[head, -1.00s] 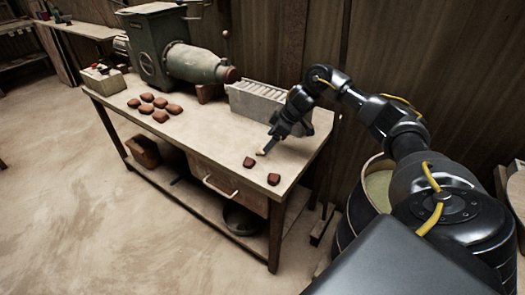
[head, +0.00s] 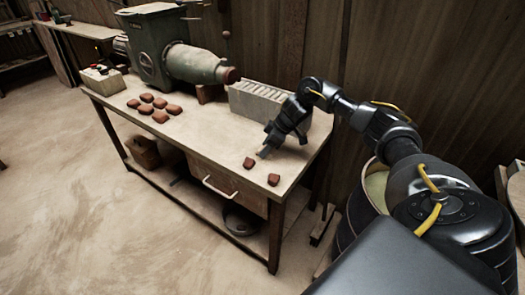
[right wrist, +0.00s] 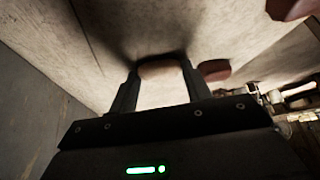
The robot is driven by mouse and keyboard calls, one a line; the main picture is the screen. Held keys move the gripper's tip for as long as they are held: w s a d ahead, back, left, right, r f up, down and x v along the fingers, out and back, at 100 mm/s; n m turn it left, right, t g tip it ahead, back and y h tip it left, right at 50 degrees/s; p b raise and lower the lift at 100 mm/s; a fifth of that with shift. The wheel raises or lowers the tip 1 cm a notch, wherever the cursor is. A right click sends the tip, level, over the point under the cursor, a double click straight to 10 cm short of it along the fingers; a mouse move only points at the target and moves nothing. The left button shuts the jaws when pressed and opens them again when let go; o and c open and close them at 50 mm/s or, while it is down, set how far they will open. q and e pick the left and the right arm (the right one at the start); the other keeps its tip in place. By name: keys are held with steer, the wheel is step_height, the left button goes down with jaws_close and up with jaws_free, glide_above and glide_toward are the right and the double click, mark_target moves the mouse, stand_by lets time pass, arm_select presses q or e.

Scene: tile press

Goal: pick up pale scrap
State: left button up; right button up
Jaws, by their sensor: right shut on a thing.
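The pale scrap (right wrist: 160,71) shows in the right wrist view between the two fingertips of my right gripper, which is shut on it. It is a small pale tan piece close to the bench top. In the head view my right gripper (head: 265,153) points down at the bench's right part, and its fingers hide most or all of the scrap. Whether the scrap touches the bench I cannot tell. My left gripper is not in view.
Two red-brown tiles (head: 249,163) (head: 273,179) lie close to the gripper, towards the bench's front edge. A grey slotted rack (head: 257,103) stands just behind. Several more tiles (head: 160,116) lie further left, in front of the green press (head: 157,60). A drum (head: 350,217) stands right of the bench (head: 215,145).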

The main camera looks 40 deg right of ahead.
steer(key=shift+r, duration=0.5)
step_height(320, 180, up, 3)
steer(key=shift+f, duration=0.2)
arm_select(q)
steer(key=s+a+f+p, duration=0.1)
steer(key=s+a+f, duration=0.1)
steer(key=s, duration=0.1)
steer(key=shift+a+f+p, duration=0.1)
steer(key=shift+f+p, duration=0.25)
arm_select(e)
steer(key=s+a+r, duration=0.2)
steer(key=s+r, duration=0.1)
steer(key=s, duration=0.1)
steer(key=s+a+r, duration=0.2)
steer(key=s+r, duration=0.1)
steer(key=s, duration=0.1)
steer(key=s+a+r, duration=0.2)
steer(key=s+r, duration=0.1)
steer(key=s, duration=0.1)
steer(key=shift+s+a+r, duration=0.2)
